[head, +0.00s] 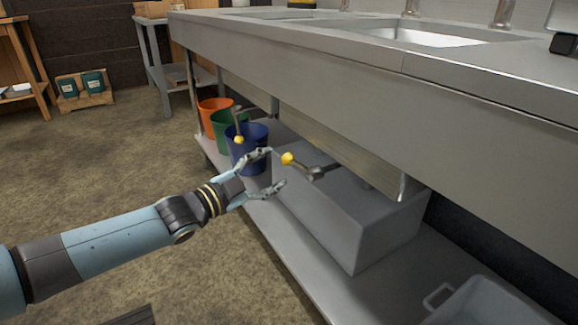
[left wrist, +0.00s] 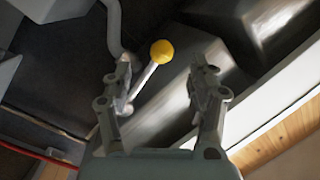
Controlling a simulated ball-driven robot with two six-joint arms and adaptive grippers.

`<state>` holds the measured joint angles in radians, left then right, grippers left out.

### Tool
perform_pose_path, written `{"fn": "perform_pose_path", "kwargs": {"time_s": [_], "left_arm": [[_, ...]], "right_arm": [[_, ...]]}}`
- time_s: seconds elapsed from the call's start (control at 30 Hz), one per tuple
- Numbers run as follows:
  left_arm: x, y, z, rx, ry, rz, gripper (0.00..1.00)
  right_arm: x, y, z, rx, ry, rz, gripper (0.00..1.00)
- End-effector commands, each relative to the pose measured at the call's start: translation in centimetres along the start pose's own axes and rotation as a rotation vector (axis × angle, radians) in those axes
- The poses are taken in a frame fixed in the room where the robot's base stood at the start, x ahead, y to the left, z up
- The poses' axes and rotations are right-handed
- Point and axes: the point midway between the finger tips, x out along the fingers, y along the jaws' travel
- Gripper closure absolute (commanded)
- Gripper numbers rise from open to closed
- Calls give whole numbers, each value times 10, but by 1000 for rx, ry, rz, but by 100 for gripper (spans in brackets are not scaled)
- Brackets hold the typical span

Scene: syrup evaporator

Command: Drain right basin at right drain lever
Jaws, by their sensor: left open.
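The right drain lever (head: 303,166) hangs under the counter, a grey arm ending in a yellow ball knob. My left gripper (head: 276,168) is open, with its fingertips just left of that knob. In the left wrist view, a yellow knob (left wrist: 162,52) and its pale rod show between the open fingers of the left gripper (left wrist: 160,62). I cannot tell whether a finger touches it. A second lever with a yellow knob (head: 239,139) hangs farther back, by the buckets. The right basin (head: 425,37) is sunk in the counter top; its bottom is mostly hidden. My right gripper is not in view.
A large grey bin (head: 345,215) stands on the lower shelf (head: 285,252) below the lever. Blue (head: 252,160), green (head: 222,132) and orange (head: 212,106) buckets stand behind. A grey handled tub (head: 490,305) is at lower right. The counter edge (head: 400,80) overhangs the lever.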

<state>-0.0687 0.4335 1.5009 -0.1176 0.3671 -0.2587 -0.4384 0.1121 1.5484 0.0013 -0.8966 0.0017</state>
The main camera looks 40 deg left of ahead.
Motion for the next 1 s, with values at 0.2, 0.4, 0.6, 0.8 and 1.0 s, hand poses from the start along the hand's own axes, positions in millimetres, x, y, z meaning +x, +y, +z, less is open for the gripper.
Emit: {"fn": "perform_pose_path", "kwargs": {"time_s": [0.2,0.4,0.6,0.8,1.0], "left_arm": [[37,2,3,0,-2,0,41],[60,1,2,-1,-2,0,41],[66,1,1,-1,-2,1,41],[66,0,1,-1,-2,0,47],[65,1,1,-1,-2,0,73]], "right_arm": [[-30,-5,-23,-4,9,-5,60],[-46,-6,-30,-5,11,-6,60],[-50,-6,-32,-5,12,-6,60],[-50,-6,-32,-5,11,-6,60],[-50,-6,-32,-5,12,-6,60]]}}
